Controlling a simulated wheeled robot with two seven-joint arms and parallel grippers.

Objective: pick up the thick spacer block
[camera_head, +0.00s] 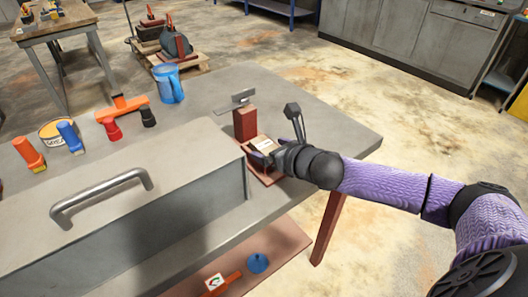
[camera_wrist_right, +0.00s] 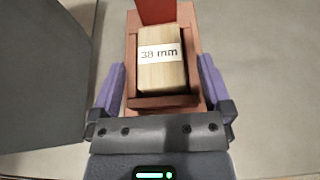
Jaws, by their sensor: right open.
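A pale wooden block labelled "38 mm" (camera_wrist_right: 162,72) lies in a shallow reddish-brown wooden holder (camera_wrist_right: 133,50) in the right wrist view. In the head view the block (camera_head: 263,144) is partly hidden by my right gripper, and the holder (camera_head: 268,180) sits near the right end of the bench. My right gripper (camera_wrist_right: 160,82) is open. Its two purple fingers are on either side of the holder and block, with a visible gap, and hold nothing. The lower edge of the block is close to the holder's front lip. My left gripper is not in view.
A red upright block (camera_head: 245,123) with a metal plate on top stands just behind the holder. A large grey box with a handle (camera_head: 120,215) is close on the left.

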